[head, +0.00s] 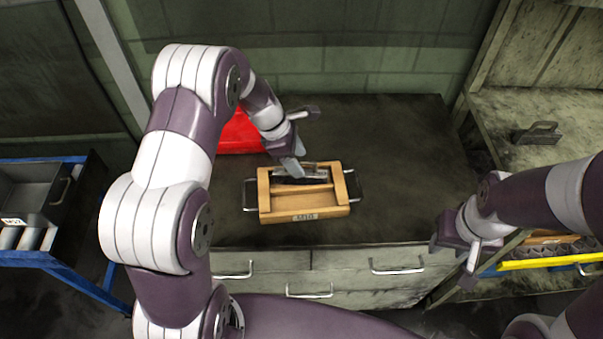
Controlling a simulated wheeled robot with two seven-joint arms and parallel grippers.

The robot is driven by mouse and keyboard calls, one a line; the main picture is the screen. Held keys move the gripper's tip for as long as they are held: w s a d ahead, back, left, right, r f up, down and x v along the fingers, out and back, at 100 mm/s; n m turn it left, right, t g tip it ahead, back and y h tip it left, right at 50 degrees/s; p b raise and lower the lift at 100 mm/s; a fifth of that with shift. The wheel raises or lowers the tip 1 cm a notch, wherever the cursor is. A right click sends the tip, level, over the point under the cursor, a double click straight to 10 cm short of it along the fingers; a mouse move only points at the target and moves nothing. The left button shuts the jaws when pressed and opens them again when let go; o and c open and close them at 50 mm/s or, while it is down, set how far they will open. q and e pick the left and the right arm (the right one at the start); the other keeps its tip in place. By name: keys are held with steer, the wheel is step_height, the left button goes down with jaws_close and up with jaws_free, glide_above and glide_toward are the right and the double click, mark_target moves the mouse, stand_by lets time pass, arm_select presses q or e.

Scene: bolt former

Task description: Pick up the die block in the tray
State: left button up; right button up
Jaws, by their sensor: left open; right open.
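A wooden tray (331,208) with a metal handle on each side and a small label on its front stands on the dark cabinet top. A metallic, dark die block (315,172) lies in the tray's rear compartment, partly hidden by my gripper. My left gripper (303,141) is open above the tray's back left part. One fingertip overlaps the block in the view; I cannot tell whether it touches. My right gripper (454,261) is open and empty, low at the right, in front of the cabinet's right edge and far from the tray.
A red object (238,134) sits behind the tray at the left, partly behind my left arm. The cabinet top (410,150) is clear right of the tray. A workbench (500,110) holding a dark block with a handle (537,133) stands at right. A blue-framed rack (62,262) stands at left.

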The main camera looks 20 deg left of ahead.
mark_target(300, 162)
arm_select(q)
steer(key=x, duration=0.4)
steer(key=shift+w+f, duration=0.1)
steer(key=shift+f, duration=0.1)
steer(key=shift+c, duration=0.9)
jaws_close()
steer(key=shift+w+r, duration=0.1)
steer(key=shift+r, duration=0.05)
